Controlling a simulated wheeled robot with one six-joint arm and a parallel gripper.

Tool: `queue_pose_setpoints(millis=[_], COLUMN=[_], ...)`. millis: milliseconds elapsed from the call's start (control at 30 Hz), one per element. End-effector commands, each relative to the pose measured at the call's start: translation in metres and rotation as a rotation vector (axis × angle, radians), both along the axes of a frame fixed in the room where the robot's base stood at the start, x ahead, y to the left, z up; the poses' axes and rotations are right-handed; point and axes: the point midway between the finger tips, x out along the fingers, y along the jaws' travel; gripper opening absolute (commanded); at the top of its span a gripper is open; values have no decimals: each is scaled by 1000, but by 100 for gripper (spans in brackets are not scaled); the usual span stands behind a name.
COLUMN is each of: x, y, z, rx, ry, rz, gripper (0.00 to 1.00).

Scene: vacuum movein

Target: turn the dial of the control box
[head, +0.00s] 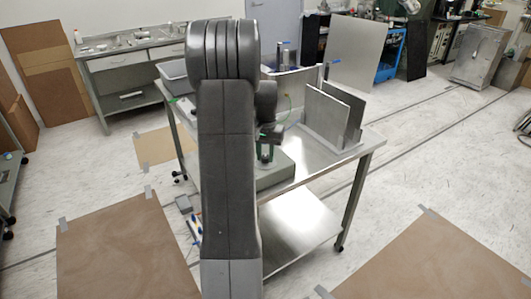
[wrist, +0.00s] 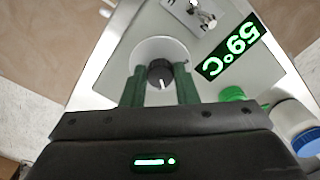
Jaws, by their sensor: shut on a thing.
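The control box (wrist: 118,72) has a pale grey top face in the wrist view. Its dial (wrist: 160,72) is a round black knob with a white pointer line, set in a pale round plate. A black display (wrist: 230,48) on the box reads 59°C in glowing digits, turned in the picture. My gripper (wrist: 161,84) has its green fingers on either side of the dial and is shut on it. In the head view the box (head: 276,176) sits on the metal table, and my arm hides part of it. The dial is not visible there.
The metal table (head: 312,178) carries upright metal plates (head: 333,118) at right and a grey bin (head: 175,76) at left. A white container with a blue lid (wrist: 292,118) and a green round thing (wrist: 232,93) are close to my gripper. Brown floor sheets (head: 120,250) lie around.

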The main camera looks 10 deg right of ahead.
Motion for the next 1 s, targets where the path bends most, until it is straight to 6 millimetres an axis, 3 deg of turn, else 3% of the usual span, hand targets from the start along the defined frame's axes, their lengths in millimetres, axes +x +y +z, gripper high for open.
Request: queue_pose_setpoints(millis=[400, 900, 933, 1000], x=[1, 1, 1, 1], y=[0, 0, 0, 0], z=[1, 1, 1, 1], rx=[-1, -1, -1, -1], ry=[-4, -4, -4, -4], rz=[-160, -176, -176, -176], gripper=[4, 4, 31, 44])
